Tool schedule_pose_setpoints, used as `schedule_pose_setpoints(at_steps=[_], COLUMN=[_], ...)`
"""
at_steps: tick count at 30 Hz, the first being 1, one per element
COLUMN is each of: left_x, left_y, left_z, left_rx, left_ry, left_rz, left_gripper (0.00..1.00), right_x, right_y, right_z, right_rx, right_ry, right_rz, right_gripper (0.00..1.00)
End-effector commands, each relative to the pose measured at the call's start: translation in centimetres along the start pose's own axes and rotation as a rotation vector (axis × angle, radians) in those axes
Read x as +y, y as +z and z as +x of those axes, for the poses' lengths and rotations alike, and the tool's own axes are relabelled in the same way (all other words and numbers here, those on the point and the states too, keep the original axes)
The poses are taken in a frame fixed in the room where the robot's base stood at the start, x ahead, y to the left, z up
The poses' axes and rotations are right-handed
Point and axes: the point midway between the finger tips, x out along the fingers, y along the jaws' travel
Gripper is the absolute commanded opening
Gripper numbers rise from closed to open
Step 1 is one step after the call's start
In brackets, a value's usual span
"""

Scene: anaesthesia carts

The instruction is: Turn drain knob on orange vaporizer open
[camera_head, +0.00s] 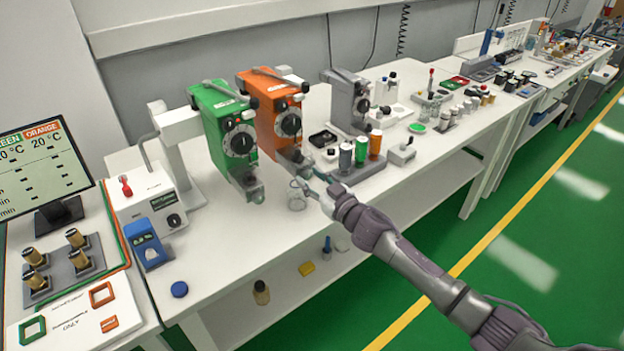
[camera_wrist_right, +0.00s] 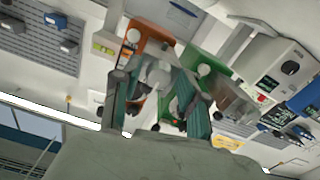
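The orange vaporizer (camera_head: 258,112) stands upright on the white bench, between the green vaporizer (camera_head: 212,122) and a grey unit. My right gripper (camera_head: 303,185) is low in front of that lower part. In the right wrist view, the orange body (camera_wrist_right: 152,38) shows beyond my right gripper (camera_wrist_right: 158,88). Its two fingers are spread apart, with grey parts showing between them. The drain knob is too small or hidden to tell, and I cannot tell whether a finger touches it. My left gripper is out of view.
A small clear jar (camera_head: 296,202) stands below my right gripper. Several coloured bottles (camera_head: 361,150) and a grey unit (camera_head: 346,100) stand to the right. A white box with a red switch (camera_head: 146,200) is at the left. The bench front has free room.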

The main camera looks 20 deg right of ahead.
Motion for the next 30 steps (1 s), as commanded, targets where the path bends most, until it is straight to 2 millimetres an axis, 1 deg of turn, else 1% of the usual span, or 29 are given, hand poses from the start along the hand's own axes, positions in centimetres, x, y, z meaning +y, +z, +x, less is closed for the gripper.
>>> schedule_pose_setpoints(at_steps=[1,6,7,14,19,23,30], left_x=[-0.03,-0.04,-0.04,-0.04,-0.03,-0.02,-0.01], left_y=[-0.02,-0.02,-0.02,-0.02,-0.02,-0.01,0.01], left_z=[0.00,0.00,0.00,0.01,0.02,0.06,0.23], left_rx=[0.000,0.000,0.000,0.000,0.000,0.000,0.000], left_ry=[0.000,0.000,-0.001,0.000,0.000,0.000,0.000], left_rz=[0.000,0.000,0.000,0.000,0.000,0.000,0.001], left_gripper=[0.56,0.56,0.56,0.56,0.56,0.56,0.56], right_x=[0.01,0.01,0.01,0.01,0.00,0.00,-0.02], right_y=[0.00,0.00,0.00,0.00,-0.01,-0.01,0.00], right_z=[-0.02,-0.02,-0.03,-0.03,-0.03,-0.02,-0.02], right_rx=[0.000,0.000,0.000,0.000,0.000,0.001,0.002], right_ry=[0.000,0.000,0.000,0.001,0.003,0.007,0.015], right_rz=[0.000,0.000,0.000,-0.014,-0.072,-0.153,-0.363], right_gripper=[0.30,0.01,0.00,0.00,0.00,0.00,0.00])
